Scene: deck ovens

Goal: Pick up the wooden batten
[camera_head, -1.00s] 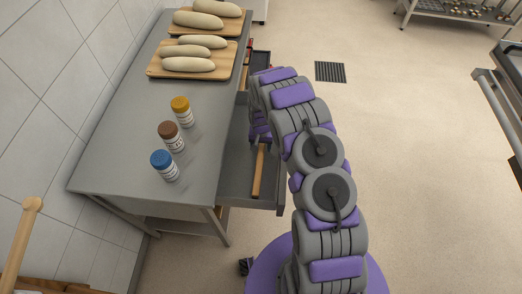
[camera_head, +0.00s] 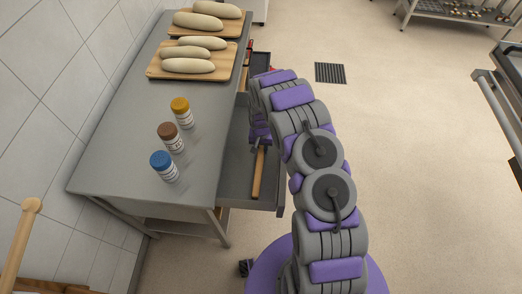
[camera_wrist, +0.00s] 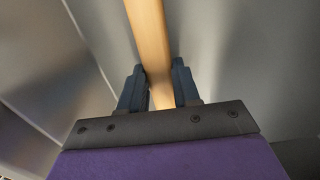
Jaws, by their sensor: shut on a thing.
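The wooden batten (camera_head: 258,172) is a light brown strip lying along the open grey drawer (camera_head: 234,180) below the tabletop. In the wrist view the batten (camera_wrist: 150,40) runs from the top edge down between the two dark fingers of my gripper (camera_wrist: 161,90). The fingers are shut on it, one on each side. In the head view my gripper (camera_head: 260,138) is partly hidden behind my arm, at the far end of the batten. I cannot tell whether the batten touches the drawer floor.
The steel table (camera_head: 120,130) holds jars with blue (camera_head: 162,160), brown (camera_head: 167,130) and yellow (camera_head: 180,104) lids near the drawer side. Dough loaves lie on wooden boards (camera_head: 160,73) at the back. The floor (camera_head: 420,180) on the right is clear around a drain grate (camera_head: 330,72).

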